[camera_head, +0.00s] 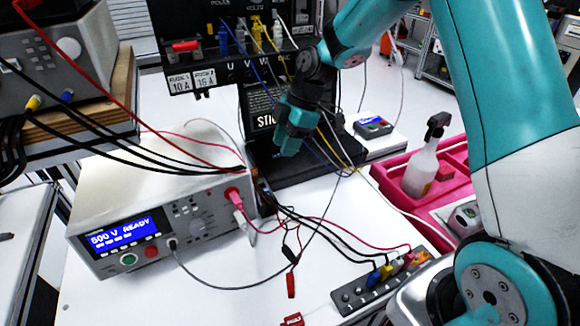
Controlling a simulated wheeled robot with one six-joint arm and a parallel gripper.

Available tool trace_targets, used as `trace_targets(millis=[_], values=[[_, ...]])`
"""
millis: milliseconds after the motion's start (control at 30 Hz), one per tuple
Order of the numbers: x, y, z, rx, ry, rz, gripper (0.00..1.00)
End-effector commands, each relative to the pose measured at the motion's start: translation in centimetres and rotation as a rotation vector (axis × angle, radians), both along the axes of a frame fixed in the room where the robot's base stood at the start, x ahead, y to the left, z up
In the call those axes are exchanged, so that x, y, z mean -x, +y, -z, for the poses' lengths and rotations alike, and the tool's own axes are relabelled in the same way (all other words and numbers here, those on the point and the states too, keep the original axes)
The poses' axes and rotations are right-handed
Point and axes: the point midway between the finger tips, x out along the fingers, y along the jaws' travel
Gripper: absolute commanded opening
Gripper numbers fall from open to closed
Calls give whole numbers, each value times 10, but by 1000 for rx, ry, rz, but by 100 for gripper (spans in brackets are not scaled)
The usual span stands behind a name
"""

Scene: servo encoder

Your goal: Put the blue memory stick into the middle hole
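My gripper (288,146), teal and dark, points down over a flat black box (330,172) on the white bench.
A white tester (150,205) reading "500 V READY" stands left of the box. Loose cables cross the bench to a grey socket strip (385,285). A pink tray (455,158) with a spray bottle (424,165) lies right. A small device (373,126) sits behind right.

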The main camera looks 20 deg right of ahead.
Motion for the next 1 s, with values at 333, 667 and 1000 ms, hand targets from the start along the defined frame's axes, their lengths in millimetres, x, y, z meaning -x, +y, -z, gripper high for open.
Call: trace_targets(millis=[333, 667, 1000], values=[[143, 74, -105, 22, 181, 450, 36], [268, 88, -126, 28, 331, 829, 36], [276, 86, -125, 29, 345, 864, 36]])
